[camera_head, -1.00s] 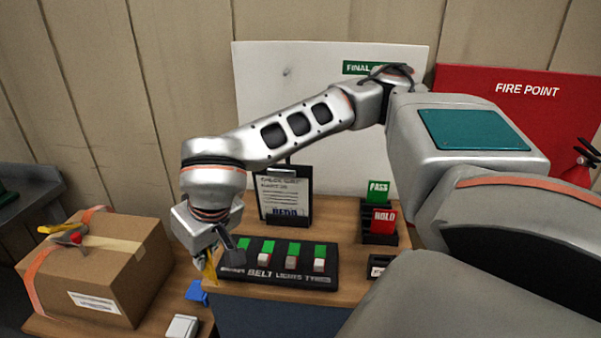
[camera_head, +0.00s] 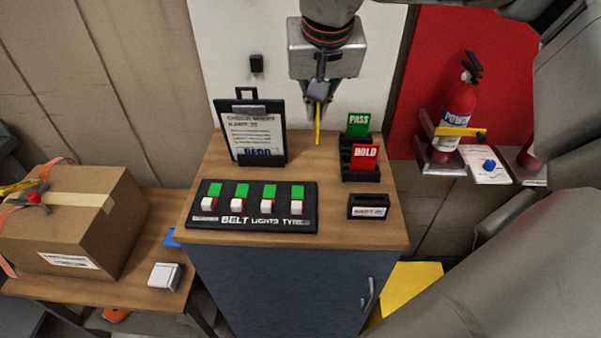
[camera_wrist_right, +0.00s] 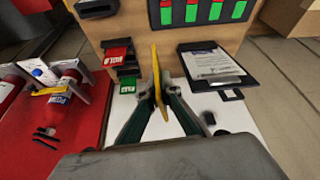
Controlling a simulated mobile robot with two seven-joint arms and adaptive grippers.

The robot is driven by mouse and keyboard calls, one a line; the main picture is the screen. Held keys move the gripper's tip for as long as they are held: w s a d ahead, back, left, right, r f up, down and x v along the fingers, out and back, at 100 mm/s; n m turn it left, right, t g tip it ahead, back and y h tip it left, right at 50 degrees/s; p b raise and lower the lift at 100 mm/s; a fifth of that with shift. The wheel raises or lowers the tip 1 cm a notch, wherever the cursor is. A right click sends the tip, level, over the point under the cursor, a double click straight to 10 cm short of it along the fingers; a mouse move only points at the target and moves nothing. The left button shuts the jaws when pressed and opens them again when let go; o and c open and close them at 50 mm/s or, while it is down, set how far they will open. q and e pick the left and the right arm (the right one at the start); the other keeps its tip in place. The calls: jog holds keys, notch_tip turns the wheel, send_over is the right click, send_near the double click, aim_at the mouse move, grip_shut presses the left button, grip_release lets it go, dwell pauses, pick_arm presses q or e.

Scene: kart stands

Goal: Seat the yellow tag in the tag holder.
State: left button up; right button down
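My right gripper (camera_head: 318,98) points down above the back of the wooden cabinet top, shut on the yellow tag (camera_head: 318,125). The tag hangs edge-on below the fingertips, clear of the surface. In the right wrist view the yellow tag (camera_wrist_right: 157,78) stands between the two fingertips (camera_wrist_right: 160,95). A small black slotted holder (camera_head: 369,207) with a white label, apparently the tag holder, sits at the front right of the cabinet top; its slot looks empty. It is in front of and right of the gripper, and shows at the wrist view's top edge (camera_wrist_right: 97,9). My left gripper is out of view.
A black rack (camera_head: 362,176) behind the holder carries a green PASS tag (camera_head: 357,124) and a red HOLD tag (camera_head: 365,157). A switch panel (camera_head: 252,222) and a clipboard (camera_head: 252,135) stand left. A fire extinguisher (camera_head: 458,115) is right. Bare wood lies between clipboard and rack.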

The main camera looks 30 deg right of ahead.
jog(key=r+m, duration=0.1)
jog(key=r, duration=0.1)
send_over(318, 198)
notch_tip(318, 198, down, 15)
jog(key=shift+f+b, duration=0.3)
jog(key=shift+f, duration=1.95)
jog(key=shift+f, duration=0.15)
jog(key=c, duration=2.3)
grip_release()
